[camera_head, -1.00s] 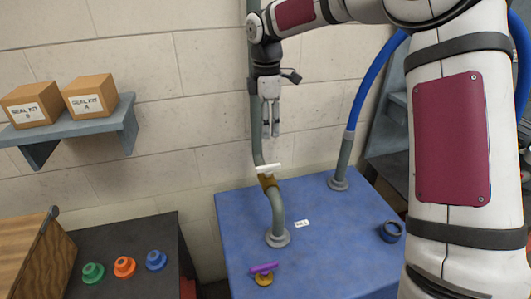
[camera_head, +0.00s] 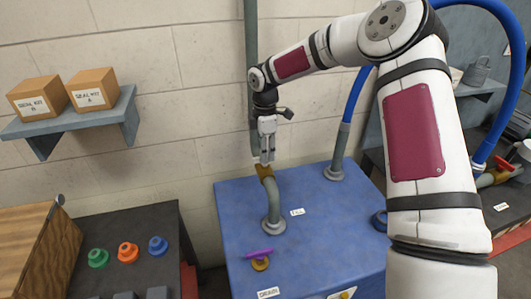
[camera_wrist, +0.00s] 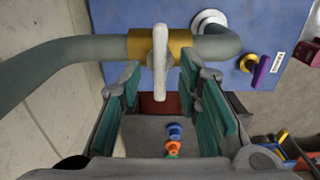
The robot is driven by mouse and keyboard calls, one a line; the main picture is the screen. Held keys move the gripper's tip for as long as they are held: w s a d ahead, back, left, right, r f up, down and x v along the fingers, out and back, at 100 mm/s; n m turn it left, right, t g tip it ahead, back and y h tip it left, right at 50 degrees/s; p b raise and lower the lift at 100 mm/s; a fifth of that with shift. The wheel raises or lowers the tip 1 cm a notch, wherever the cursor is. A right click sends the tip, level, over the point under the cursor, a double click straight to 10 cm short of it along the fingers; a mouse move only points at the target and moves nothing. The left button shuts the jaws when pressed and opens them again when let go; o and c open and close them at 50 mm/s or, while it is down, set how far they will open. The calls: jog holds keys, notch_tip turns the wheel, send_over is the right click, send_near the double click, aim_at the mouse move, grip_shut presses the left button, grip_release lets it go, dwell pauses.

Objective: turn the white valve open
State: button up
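The white valve handle (camera_wrist: 160,62) sits on a brass valve body (camera_wrist: 178,45) in the grey pipe (camera_wrist: 75,57). In the wrist view the handle lies across the pipe. My gripper (camera_head: 265,160) points down just above the brass body, which also shows in the head view (camera_head: 264,171). Its teal-padded fingers are apart, one on each side of the handle's near end, with a visible gap on both sides. In the head view the fingers mostly hide the handle.
The pipe bends into the blue cabinet top (camera_head: 320,235). A purple handle on a brass base (camera_head: 259,254) stands at the cabinet's front left. A blue hose (camera_head: 352,105) rises at the back right. Green, orange and blue knobs (camera_head: 128,252) sit on a dark bench at left.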

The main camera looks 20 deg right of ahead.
jog(key=shift+f, duration=0.7)
grip_shut()
